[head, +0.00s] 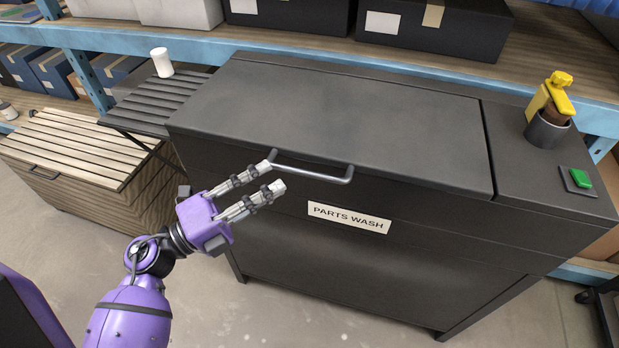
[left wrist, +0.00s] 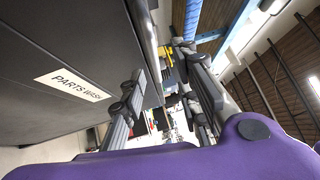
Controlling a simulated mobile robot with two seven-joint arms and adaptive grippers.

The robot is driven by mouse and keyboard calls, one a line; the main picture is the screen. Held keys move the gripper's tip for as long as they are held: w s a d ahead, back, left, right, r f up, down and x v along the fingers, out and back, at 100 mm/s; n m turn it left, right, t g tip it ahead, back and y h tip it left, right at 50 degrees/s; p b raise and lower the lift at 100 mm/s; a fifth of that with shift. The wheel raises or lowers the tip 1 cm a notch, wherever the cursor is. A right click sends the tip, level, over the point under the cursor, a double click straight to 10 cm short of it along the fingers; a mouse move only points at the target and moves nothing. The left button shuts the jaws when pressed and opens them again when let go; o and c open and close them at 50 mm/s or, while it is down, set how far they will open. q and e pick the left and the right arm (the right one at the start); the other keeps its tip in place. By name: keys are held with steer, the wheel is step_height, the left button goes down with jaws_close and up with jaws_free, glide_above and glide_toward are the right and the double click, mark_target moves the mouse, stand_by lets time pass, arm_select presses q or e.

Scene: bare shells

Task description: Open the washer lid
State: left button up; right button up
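The washer is a dark grey cabinet with a "PARTS WASH" label (head: 349,217) on its front. Its flat lid (head: 350,120) lies shut on top. A grey bar handle (head: 318,172) sticks out from the lid's front edge. My purple left gripper (head: 275,173) is open, its two fingers apart, at the left end of the handle. I cannot tell whether a finger touches the handle. In the left wrist view the open fingers (left wrist: 160,75) point along the washer's front, with the label at left. My right gripper is in neither view.
A yellow bottle (head: 552,97) stands in a dark cup on the washer's right top, near a green button (head: 580,178). A white cup (head: 162,62) stands on a slatted side shelf (head: 160,100). A slatted wooden chest (head: 75,145) is at left. Shelves with boxes stand behind.

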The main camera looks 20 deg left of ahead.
mark_target(306, 171)
arm_select(q)
steer(key=shift+m+g, duration=0.7)
steer(key=shift+m, duration=0.2)
steer(key=p+x, duration=0.1)
steer(key=x, duration=0.6)
steer(key=shift+d+f, duration=0.1)
steer(key=shift+f, duration=0.05)
steer(key=shift+w+d, duration=0.2)
steer(key=shift+d, duration=0.05)
steer(key=shift+w+d, duration=0.2)
steer(key=shift+d, duration=0.05)
steer(key=c, duration=0.7)
jaws_close()
